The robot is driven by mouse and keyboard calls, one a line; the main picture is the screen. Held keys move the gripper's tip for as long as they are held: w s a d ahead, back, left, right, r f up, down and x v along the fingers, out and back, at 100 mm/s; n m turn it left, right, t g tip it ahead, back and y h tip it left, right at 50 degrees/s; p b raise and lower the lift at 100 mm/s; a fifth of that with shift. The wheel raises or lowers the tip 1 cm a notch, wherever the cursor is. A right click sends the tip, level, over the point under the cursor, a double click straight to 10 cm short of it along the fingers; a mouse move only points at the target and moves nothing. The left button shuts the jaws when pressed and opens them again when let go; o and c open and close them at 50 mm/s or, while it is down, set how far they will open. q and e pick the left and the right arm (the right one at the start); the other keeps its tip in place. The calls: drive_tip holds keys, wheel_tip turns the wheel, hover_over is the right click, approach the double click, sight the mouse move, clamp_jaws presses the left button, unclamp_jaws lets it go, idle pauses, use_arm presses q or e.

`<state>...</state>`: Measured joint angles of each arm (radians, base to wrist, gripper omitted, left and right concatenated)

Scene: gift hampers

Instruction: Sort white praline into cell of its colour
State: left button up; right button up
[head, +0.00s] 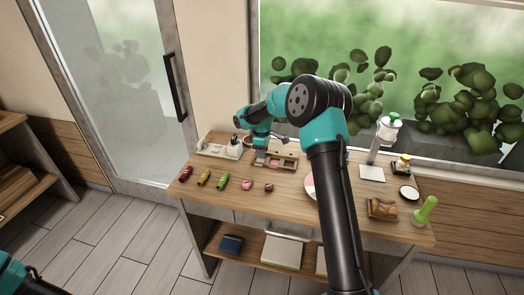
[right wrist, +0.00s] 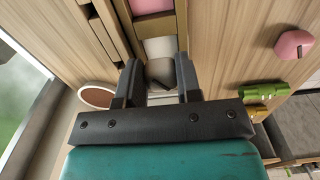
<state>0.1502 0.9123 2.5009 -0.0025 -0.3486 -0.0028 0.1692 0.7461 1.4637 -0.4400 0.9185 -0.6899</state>
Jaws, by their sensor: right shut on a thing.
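My right gripper (right wrist: 160,85) is shut on the white praline (right wrist: 160,71), which looks greyish in shade between the two fingers in the right wrist view. The wooden divided box (right wrist: 127,35) lies just beyond the fingertips, with a pink cell (right wrist: 150,6) and a white cell (right wrist: 160,47) showing. The praline is close to the white cell; I cannot tell whether it touches it. In the head view my right gripper (head: 261,143) is at the back-left end of the box (head: 289,160), and the praline cannot be made out there. My left gripper is outside the view.
A pink praline (head: 247,185) and a dark one (head: 269,187) lie in front of the box. Red (head: 186,173), yellow (head: 203,178) and green (head: 222,181) pieces lie at the left. A white tray (head: 210,151) stands at the back left. My right arm hides the table's middle.

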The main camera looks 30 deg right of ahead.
drive_tip(key=shift+f, duration=1.2)
idle(3.0)
drive_tip(key=shift+r, duration=0.1)
idle(0.5)
drive_tip(key=o, duration=0.8)
drive_tip(key=shift+c, duration=0.2)
drive_tip(key=shift+w+r, duration=0.1)
drive_tip(key=shift+r, duration=0.4)
wheel_tip(320, 180, up, 16)
drive_tip(key=shift+r, duration=0.25)
idle(0.3)
